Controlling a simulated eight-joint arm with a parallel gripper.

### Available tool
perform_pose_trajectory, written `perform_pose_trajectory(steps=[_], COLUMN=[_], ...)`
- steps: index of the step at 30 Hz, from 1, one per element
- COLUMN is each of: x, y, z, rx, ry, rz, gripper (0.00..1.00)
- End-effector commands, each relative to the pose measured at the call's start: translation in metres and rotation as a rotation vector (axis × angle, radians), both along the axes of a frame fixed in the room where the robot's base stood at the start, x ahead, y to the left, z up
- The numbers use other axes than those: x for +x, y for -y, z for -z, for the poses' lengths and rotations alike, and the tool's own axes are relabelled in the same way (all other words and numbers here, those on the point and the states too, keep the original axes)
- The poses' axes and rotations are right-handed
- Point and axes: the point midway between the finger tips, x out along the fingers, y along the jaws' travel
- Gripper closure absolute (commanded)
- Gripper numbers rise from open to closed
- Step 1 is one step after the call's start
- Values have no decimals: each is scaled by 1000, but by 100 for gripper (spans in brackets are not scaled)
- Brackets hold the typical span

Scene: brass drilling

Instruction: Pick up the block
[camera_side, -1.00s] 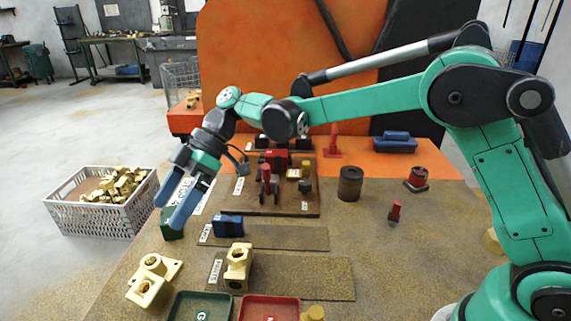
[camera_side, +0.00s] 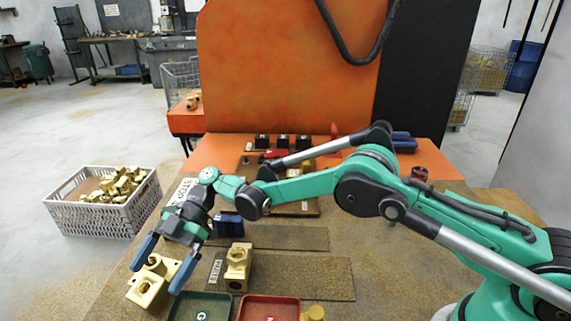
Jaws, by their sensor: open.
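A brass block (camera_side: 146,291) with a round hole and a flange lies on the table at the front left. My gripper (camera_side: 156,272) is open, with its two blue fingers pointing down at this block. One finger is on each side of it in the picture; the fingers hide part of its flange. I cannot tell how far above it the tips are. A second brass block (camera_side: 238,266) stands upright on a labelled dark mat (camera_side: 305,279), to the right of my gripper.
A blue block (camera_side: 229,226) sits behind, near another mat. A green tray (camera_side: 205,296) and a red tray (camera_side: 268,300) stand at the front edge. A grey crate of brass pieces (camera_side: 100,218) stands on the floor at left.

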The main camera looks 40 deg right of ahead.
Motion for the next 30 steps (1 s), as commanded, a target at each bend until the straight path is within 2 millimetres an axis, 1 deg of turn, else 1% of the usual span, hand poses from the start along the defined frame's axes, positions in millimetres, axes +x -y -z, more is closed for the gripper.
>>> perform_pose_trajectory(steps=[6, 9, 16, 17, 18, 20, 21, 23, 24, 26, 27, 30], x=[-13, -17, -18, -18, -18, -18, -18, -18, -18, -17, -17, -17], y=[-29, -40, -42, -42, -41, -41, -41, -41, -41, -41, -41, -41], z=[16, 21, 23, 22, 22, 22, 22, 22, 22, 22, 22, 22], rx=[-1, -1, -1, -1, -1, -1, -1, -1, -1, -1, -1, -1], ry=[1, 0, 0, 0, 0, 0, 0, 0, 0, 0, 0, 0], rz=[-4, -1, 1, 1, 1, 1, 1, 1, 1, 1, 1, 1], gripper=[2, 2, 2, 11, 22, 39, 50, 67, 79, 96, 100, 100])
